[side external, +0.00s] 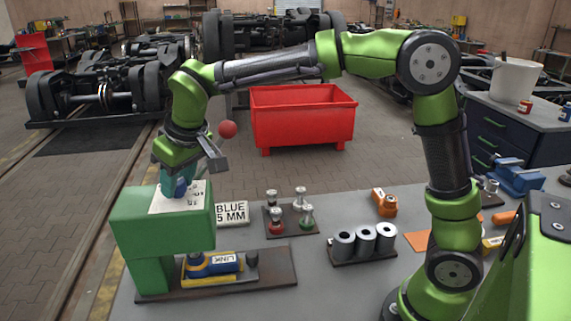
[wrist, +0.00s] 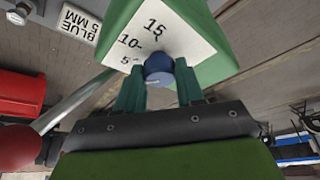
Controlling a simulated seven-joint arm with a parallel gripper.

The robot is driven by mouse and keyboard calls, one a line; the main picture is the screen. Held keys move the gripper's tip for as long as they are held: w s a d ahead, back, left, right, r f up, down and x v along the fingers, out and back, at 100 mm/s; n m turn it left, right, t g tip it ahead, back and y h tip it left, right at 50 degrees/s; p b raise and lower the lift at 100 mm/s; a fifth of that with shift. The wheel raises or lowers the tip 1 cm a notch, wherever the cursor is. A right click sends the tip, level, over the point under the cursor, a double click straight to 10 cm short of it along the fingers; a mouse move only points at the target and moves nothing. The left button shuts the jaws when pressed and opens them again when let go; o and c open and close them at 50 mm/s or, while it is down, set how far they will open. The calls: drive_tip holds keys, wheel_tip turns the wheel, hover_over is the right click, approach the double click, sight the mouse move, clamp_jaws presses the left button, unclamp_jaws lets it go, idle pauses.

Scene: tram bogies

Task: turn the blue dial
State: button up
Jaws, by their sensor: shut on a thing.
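The blue dial (wrist: 159,67) sits on top of the green press (side external: 146,217), on a white scale plate (wrist: 167,31) marked 15, 10 and 5. My gripper (wrist: 161,88) is shut on the dial, with one finger on each side of it. In the side view my gripper (side external: 183,176) comes down from above and covers most of the dial. A pointer mark on the dial is hard to make out. A sign (side external: 232,213) reading BLUE 5 MM stands behind the press.
A lever with a red ball (side external: 228,129) sticks up beside my gripper. A blue and yellow part labelled LINK (side external: 214,263) lies on the press base. Right of it are a rack with coloured pieces (side external: 290,214) and grey cylinders (side external: 364,240). A red bin (side external: 302,118) stands behind.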

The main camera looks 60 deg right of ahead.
drive_tip(key=shift+m, duration=0.6)
drive_tip(key=o, duration=1)
drive_tip(key=shift+o, duration=0.2)
drive_tip(key=v, duration=1.7)
drive_tip(key=shift+a, duration=0.35)
drive_tip(key=shift+w+r, duration=0.1)
drive_tip(key=shift+w, duration=0.05)
drive_tip(key=s+d+f+m+t+y, duration=0.1)
drive_tip(key=s+d+f+m, duration=0.3)
drive_tip(key=s+d+f, duration=0.8)
drive_tip(key=s+f+t, duration=0.1)
drive_tip(key=s+f, duration=0.2)
drive_tip(key=s, duration=0.1)
drive_tip(key=shift+s+d+f+t+y, duration=0.25)
drive_tip(key=shift+d+f+t+y, duration=0.05)
drive_tip(key=shift+d+f, duration=0.1)
